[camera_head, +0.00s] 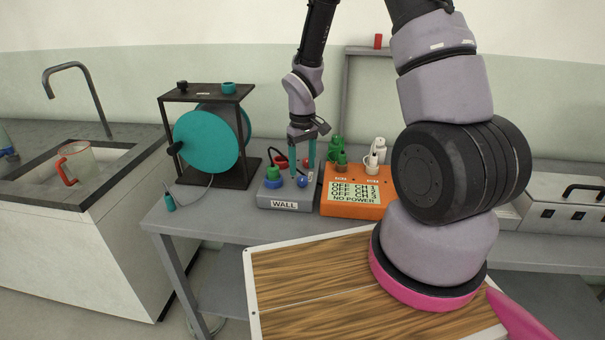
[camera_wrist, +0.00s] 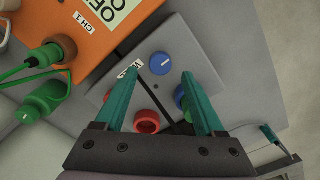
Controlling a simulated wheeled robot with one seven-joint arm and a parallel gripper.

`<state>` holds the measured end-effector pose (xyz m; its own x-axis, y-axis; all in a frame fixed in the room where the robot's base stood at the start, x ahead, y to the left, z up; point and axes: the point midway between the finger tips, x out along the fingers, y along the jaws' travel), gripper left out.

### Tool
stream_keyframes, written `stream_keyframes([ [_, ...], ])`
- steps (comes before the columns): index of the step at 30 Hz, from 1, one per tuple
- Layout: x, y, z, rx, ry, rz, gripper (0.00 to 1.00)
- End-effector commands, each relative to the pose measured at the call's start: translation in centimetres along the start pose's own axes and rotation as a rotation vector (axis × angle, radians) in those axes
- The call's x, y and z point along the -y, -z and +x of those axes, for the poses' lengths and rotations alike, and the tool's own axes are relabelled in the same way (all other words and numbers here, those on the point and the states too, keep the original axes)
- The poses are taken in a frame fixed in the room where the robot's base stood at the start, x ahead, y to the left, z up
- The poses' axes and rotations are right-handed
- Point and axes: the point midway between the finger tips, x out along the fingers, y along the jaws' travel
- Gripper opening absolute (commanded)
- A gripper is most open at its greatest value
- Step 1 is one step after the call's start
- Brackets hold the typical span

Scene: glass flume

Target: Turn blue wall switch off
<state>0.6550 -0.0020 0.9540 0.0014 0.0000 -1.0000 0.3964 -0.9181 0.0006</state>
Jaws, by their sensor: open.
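A grey box (camera_head: 288,198) labelled WALL stands on the grey bench; it also shows in the wrist view (camera_wrist: 203,62). A round blue switch knob (camera_head: 302,182) sits on its top. In the wrist view the knob (camera_wrist: 160,64) has a small white mark on its face. My gripper (camera_head: 302,170) is open with teal fingers pointing down over the box. In the wrist view the gripper (camera_wrist: 158,72) has its tips on either side of the knob's near edge, with nothing held. I cannot tell whether the fingers touch the knob.
An orange box (camera_head: 352,208) stands right of the WALL box, its display showing OFF lines and NO POWER. Green plugs (camera_wrist: 40,58) and cables rise from it. A red socket (camera_wrist: 147,121) is close by the left finger. A teal reel (camera_head: 207,142) stands left.

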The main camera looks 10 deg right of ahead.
Motion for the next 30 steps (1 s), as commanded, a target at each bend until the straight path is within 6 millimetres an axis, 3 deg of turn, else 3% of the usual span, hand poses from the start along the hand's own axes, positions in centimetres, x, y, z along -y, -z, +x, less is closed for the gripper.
stream_keyframes([
  [3, -0.1, 0.1, -2.7, -0.005, -0.001, 0.001, 0.71],
  [9, 0.0, 0.1, -5.7, -0.003, -0.001, 0.000, 0.71],
  [25, -0.1, -0.1, -7.2, -0.007, -0.003, 0.007, 0.71],
  [28, -0.5, -0.3, -9.2, -0.033, -0.014, 0.041, 0.71],
  [30, -0.9, -0.8, -11.7, -0.063, -0.024, 0.085, 0.71],
])
